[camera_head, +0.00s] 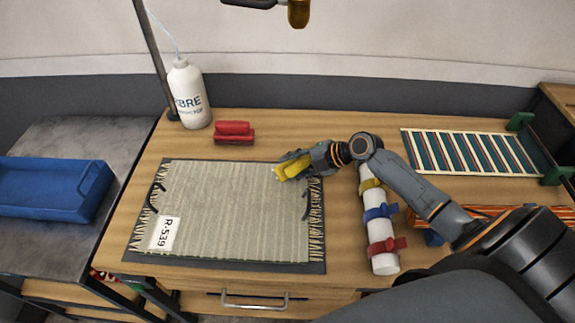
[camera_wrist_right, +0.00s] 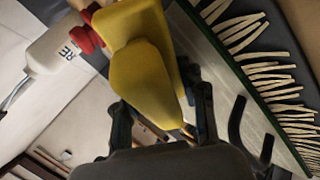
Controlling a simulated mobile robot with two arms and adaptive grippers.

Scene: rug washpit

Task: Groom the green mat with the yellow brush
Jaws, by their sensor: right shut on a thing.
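The mat (camera_head: 235,205) is a pale grey-green ribbed piece with cream fringes at its left and right ends, flat on a dark underlay on the wooden table. A white R-539 tag lies at its lower left. My right gripper (camera_head: 298,160) is shut on the yellow brush (camera_head: 288,169) over the mat's upper right corner. The right wrist view shows the brush (camera_wrist_right: 140,65) between the fingers (camera_wrist_right: 162,115), with the mat's green edge and fringe beside it. The brush's underside is hidden, so I cannot tell if it touches the mat.
A red brush-like block (camera_head: 234,131) sits behind the mat, near a white bottle (camera_head: 188,95). A white roll with coloured clamps (camera_head: 383,255) lies right of the mat. A striped rug on a frame (camera_head: 470,152) is at the back right. A blue tray (camera_head: 50,187) stands left.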

